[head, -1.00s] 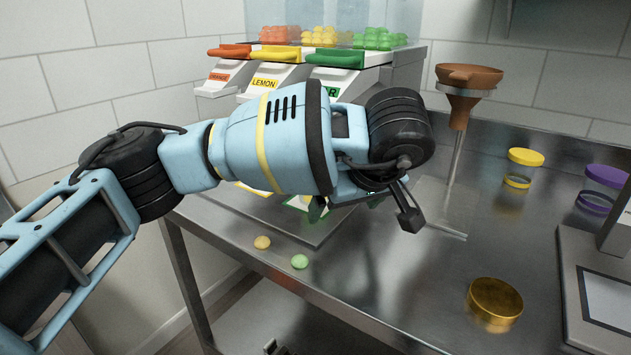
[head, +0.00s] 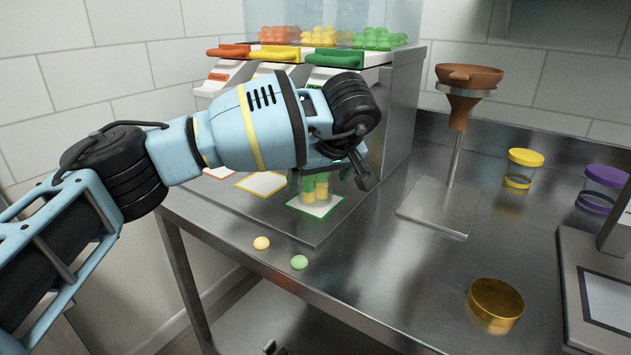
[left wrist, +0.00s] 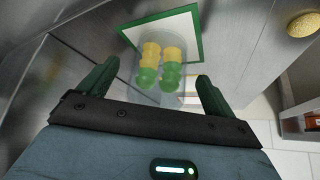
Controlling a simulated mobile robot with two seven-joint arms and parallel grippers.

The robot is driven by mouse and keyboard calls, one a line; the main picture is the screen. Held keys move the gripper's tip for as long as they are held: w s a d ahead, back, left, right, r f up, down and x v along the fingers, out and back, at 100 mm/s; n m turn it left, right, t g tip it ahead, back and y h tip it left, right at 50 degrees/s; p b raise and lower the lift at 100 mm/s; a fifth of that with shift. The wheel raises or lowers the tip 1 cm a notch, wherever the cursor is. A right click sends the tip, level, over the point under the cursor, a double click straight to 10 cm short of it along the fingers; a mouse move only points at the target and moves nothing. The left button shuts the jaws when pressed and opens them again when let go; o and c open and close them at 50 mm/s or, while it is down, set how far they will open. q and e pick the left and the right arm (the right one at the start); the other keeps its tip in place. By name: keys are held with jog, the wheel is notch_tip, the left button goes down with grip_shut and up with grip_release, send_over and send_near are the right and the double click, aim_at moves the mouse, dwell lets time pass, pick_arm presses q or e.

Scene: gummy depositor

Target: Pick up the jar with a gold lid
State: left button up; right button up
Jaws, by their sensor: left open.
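A gold lid (head: 495,300) shows at the front right of the steel table in the head view; seen from above, I cannot tell whether a jar is under it. A clear jar without a lid (head: 322,190), holding yellow and green gummies, stands on the green-framed pad under the green dispenser. My left gripper (head: 318,178) is open, its green fingers around or just in front of this jar. The left wrist view shows the jar (left wrist: 158,68) beyond and between the open fingers (left wrist: 155,88). A dark piece at the bottom edge, perhaps my right gripper (head: 275,348), is mostly cut off.
A yellow-lidded jar (head: 525,158) and a purple-lidded jar (head: 604,186) stand at the back right. A funnel stand (head: 458,140) is right of the dispensers. A yellow gummy (head: 261,243) and a green gummy (head: 299,262) lie near the front edge. A scale (head: 580,255) stands far right.

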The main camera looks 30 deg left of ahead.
pick_arm(q)
jog(key=shift+w+a+f, duration=0.4)
jog(key=shift+a+f, duration=0.1)
jog(key=shift+a, duration=0.05)
jog(key=c, duration=1.2)
jog(key=shift+r, duration=0.1)
jog(key=shift+r, duration=0.5)
jog(key=shift+s+d+r, duration=0.1)
jog(key=shift+d+r, duration=0.1)
jog(key=shift+r, duration=0.05)
jog(key=s+d, duration=0.3)
jog(key=d, duration=0.1)
jog(key=s+d, duration=0.4)
jog(key=d, duration=0.1)
jog(key=s+d, duration=0.4)
jog(key=shift+d, duration=0.4)
